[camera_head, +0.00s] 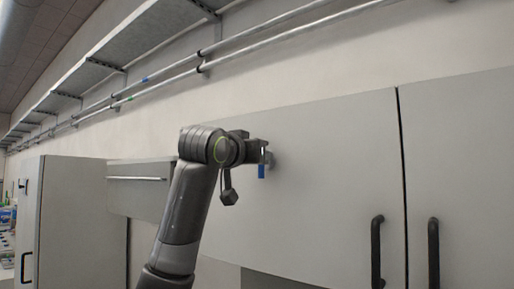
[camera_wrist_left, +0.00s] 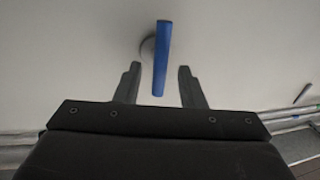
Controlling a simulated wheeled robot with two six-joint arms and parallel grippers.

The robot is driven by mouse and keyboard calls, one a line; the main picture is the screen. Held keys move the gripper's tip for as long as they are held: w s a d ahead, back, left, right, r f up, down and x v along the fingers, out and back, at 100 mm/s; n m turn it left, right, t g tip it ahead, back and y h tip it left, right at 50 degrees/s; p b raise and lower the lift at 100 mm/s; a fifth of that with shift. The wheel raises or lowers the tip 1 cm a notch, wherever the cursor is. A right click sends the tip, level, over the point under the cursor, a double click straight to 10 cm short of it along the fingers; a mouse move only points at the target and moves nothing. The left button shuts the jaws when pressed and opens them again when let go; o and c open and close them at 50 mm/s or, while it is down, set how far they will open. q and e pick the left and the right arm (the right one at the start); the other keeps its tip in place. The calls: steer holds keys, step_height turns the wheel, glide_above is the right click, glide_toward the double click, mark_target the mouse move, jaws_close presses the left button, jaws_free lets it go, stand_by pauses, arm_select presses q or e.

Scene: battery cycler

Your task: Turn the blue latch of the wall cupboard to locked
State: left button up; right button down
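The blue latch (camera_head: 262,171) is on the pale front of the wall cupboard (camera_head: 320,150), left of the door handles. In the head view its blue lever hangs downward. In the left wrist view the blue latch (camera_wrist_left: 162,58) is a long blue bar on a round grey base, lying between my finger tips. My left gripper (camera_head: 264,150) is at the latch, with its fingers partly hiding the base. In the wrist view the left gripper (camera_wrist_left: 158,85) is open, one finger on each side of the bar, with a gap on both sides. My right gripper is in neither view.
Two dark vertical handles (camera_head: 377,252) stick out from the cupboard doors at the lower right. A pale cabinet (camera_head: 75,215) stands at the left. Metal pipes (camera_head: 200,62) and a cable tray (camera_head: 90,78) run along the wall above.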

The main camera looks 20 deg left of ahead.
arm_select(q)
steer(key=shift+w, duration=0.25)
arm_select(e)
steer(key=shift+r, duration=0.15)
arm_select(q)
jaws_close()
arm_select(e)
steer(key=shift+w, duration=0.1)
arm_select(q)
steer(key=shift+s, duration=0.1)
